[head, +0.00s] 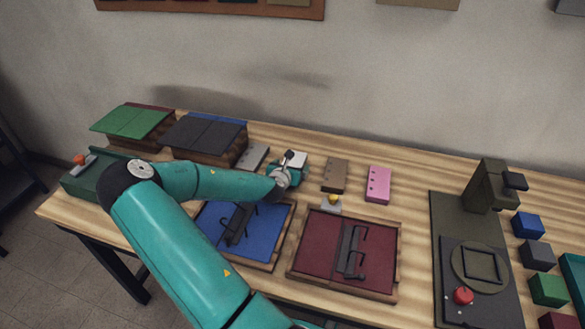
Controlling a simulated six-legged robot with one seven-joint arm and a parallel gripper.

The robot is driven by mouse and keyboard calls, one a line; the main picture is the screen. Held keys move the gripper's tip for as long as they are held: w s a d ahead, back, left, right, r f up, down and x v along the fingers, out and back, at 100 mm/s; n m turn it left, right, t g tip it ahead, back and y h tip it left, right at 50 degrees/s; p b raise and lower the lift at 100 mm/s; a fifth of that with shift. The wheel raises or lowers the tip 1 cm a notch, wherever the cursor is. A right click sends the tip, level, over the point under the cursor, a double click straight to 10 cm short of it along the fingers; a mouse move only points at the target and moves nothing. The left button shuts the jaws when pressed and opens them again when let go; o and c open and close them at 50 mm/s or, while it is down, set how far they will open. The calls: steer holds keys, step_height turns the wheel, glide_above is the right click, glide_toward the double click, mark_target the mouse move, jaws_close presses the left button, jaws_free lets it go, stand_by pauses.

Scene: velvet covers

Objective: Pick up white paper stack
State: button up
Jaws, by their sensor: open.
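A small white stack (299,157) lies on the wooden table near the back, in a row with other flat blocks. It is partly hidden behind my gripper (289,162), so only its upper part shows. My gripper is at the end of my teal arm, in front of the white stack and very close to it in the picture. Its fingers are small and overlap the stack. It is open, and I see nothing held in it. I cannot tell whether it touches the stack.
A grey block (253,157) lies left of the stack; a brown block (335,175) and a pink block (378,184) lie right. A blue tray (267,243) and a dark red tray (314,250) lie in front. A dark press (490,190) stands right. Bare table lies between pink block and press.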

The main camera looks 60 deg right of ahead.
steer(key=c, duration=1.2)
